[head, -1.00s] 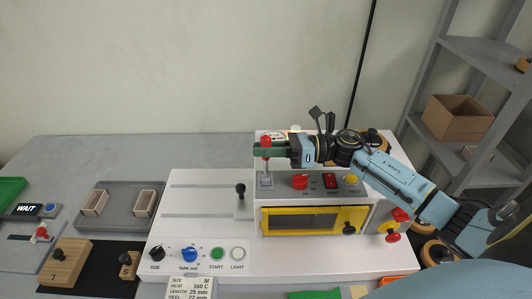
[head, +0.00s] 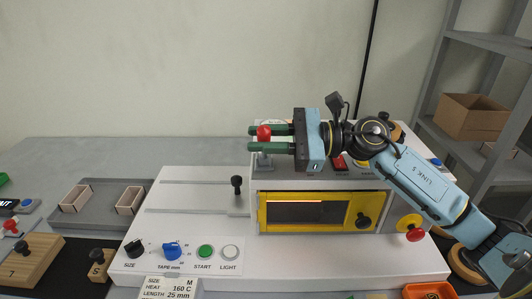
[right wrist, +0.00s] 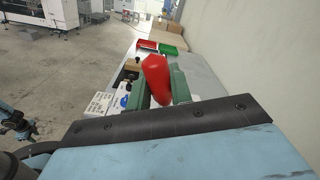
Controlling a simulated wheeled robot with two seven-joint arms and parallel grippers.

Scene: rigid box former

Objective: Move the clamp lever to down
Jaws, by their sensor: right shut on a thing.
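The clamp lever has a red knob (head: 264,133) and a grey bracket (head: 264,163) on the left end of the machine's top. My right gripper (head: 268,139) reaches in from the right, its two green fingers on either side of the red knob, shut on it. In the right wrist view the red knob (right wrist: 155,78) stands between the green fingers. The lever's shaft is mostly hidden by the fingers, so its exact tilt is hard to tell. My left gripper is not in view.
Below the lever is a yellow-framed window (head: 350,212) with a glowing orange strip. A black-knobbed slider (head: 237,186) stands left of it. A grey tray (head: 76,208) with two small boxes lies at the left. Shelves (head: 500,110) stand at the right.

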